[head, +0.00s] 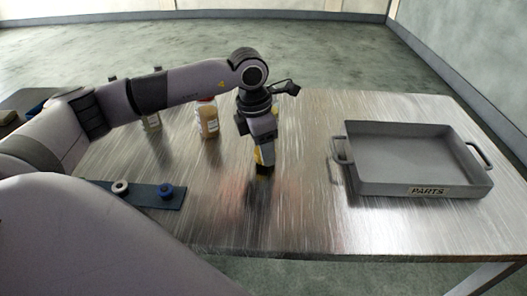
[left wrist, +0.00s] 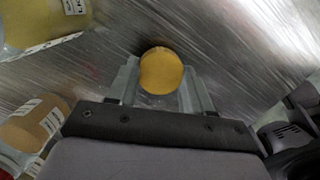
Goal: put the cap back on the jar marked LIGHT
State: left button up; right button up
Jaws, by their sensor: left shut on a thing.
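My left gripper (head: 264,166) is shut on a round yellow cap (left wrist: 161,71), which shows between its fingers in the left wrist view (left wrist: 161,85). In the head view the gripper points down low over the middle of the table, and the finger hides most of the cap. A jar with yellow contents (left wrist: 35,22) is cut off at the upper left of the wrist view; its label begins with L, the rest unreadable. My right gripper is not in view.
A jar of amber contents with a red cap (head: 208,120) stands left of the gripper. Another jar (head: 152,122) is partly hidden behind my arm. A dark blue strip (head: 140,193) bears a pale ring and a blue ring. A grey PARTS tray (head: 345,180) stands right, with free tabletop between.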

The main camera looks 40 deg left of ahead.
pick_arm(q)
notch_tip(320, 180, up, 18)
jog(key=p, duration=0.1)
jog(key=shift+r, duration=0.2)
